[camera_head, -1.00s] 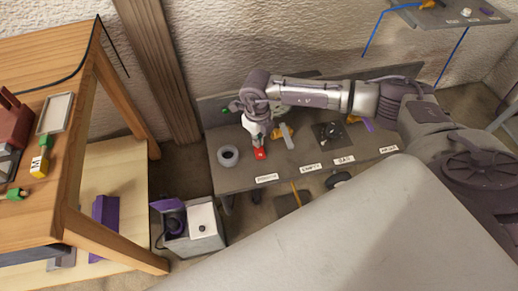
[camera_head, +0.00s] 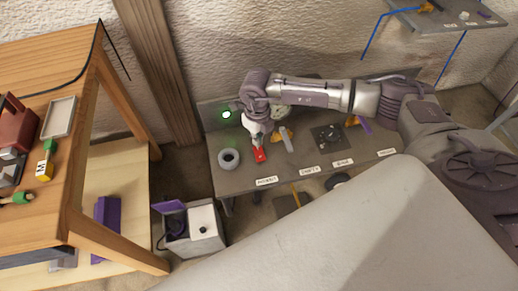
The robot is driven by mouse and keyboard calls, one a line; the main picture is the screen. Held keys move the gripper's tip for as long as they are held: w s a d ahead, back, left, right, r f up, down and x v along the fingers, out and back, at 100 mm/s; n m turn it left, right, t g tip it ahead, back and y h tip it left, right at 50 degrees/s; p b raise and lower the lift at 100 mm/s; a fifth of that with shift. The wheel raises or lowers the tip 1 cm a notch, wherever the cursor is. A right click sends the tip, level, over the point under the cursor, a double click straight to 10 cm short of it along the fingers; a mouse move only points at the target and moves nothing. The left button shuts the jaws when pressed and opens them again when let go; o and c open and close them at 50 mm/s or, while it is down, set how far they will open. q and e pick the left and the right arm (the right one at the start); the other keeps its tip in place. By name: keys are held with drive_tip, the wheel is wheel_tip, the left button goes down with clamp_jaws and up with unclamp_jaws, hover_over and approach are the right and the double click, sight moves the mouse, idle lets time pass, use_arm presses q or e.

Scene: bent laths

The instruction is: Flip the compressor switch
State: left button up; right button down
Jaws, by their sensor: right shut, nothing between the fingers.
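A red switch (camera_head: 260,155) sits on the grey panel bench (camera_head: 235,185), behind the label at its front left edge. My right gripper (camera_head: 257,144) points down at the switch's far end, with its fingers closed and nothing held. Whether the fingertips touch the switch cannot be told. A round green light (camera_head: 226,114) glows brightly with a pale centre on the upright back panel, left of my wrist. A round gauge (camera_head: 281,112) is partly hidden behind my arm. My left gripper is not in view.
On the bench are a grey ring (camera_head: 229,158), a grey lever (camera_head: 287,140) and a black knob plate (camera_head: 327,137). A wooden table (camera_head: 85,140) with several items stands at left. A white-and-purple box (camera_head: 195,230) is on the floor.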

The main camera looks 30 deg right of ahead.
sight(258, 149)
drive_tip(key=shift+r+p, duration=0.95)
drive_tip(key=shift+r, duration=0.65)
drive_tip(key=shift+r+p, duration=0.35)
drive_tip(key=shift+r, duration=0.15)
